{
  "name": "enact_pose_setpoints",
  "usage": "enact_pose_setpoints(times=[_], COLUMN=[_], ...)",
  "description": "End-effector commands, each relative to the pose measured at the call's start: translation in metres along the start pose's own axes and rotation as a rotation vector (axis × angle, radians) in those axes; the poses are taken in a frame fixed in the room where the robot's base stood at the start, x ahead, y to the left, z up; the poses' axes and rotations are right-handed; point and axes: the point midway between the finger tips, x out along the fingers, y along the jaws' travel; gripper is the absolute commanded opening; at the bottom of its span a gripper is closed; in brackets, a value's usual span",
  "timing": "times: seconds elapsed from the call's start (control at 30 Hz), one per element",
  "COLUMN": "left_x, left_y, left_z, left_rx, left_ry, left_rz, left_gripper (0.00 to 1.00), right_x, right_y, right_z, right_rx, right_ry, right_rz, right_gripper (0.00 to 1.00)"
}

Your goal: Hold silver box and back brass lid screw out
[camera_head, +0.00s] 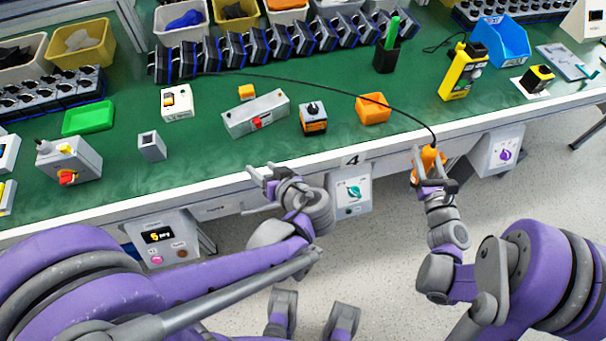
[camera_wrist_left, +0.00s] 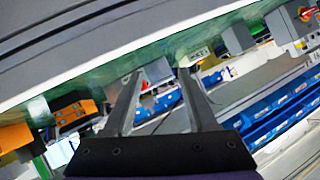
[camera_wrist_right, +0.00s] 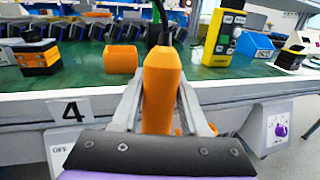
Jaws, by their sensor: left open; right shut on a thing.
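A small silver-grey box (camera_head: 152,146) stands upright on the green bench left of centre. It seems to show in the left wrist view (camera_wrist_left: 237,38). I cannot make out a brass lid screw on it. My left gripper (camera_head: 261,170) is open and empty at the bench's front edge, to the right of the box and apart from it. My right gripper (camera_head: 428,166) is shut on an orange corded tool (camera_wrist_right: 162,85) in front of the bench edge, far right of the box. The tool's black cable runs back over the bench.
A long grey box with a red button (camera_head: 239,121), an orange-black switch (camera_head: 313,124) and an orange bin (camera_head: 373,109) stand behind the left gripper. A grey box with a red-yellow knob (camera_head: 84,158) stands at left. Panels hang from the front edge.

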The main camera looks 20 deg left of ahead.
Motion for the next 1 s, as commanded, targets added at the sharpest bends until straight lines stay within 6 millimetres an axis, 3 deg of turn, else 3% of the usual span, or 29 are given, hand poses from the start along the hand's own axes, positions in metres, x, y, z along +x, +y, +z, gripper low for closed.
enact_pose_setpoints(times=[0.03,0.2,0.4,0.67,1.0], left_x=[0.004,-0.003,-0.016,-0.011,0.043], left_y=[0.017,0.049,0.07,0.072,0.064], left_z=[0.007,0.008,0.01,0.003,-0.026], left_rx=[-0.039,-0.209,-0.349,-0.392,-0.391], left_ry=[0.066,0.293,0.464,0.513,0.511], left_rz=[-0.016,-0.044,-0.026,-0.019,-0.022], left_gripper=[0.57,0.57,0.57,0.57,0.57], right_x=[0.0,0.002,0.004,0.005,0.005], right_y=[0.0,-0.001,-0.002,-0.002,-0.002], right_z=[-0.016,-0.042,-0.058,-0.06,-0.06], right_rx=[0.002,0.003,0.004,0.004,0.004], right_ry=[0.003,0.008,0.01,0.01,0.01], right_rz=[0.001,0.001,0.001,0.001,0.001], right_gripper=[0.0,0.0,0.0,0.0,0.0])
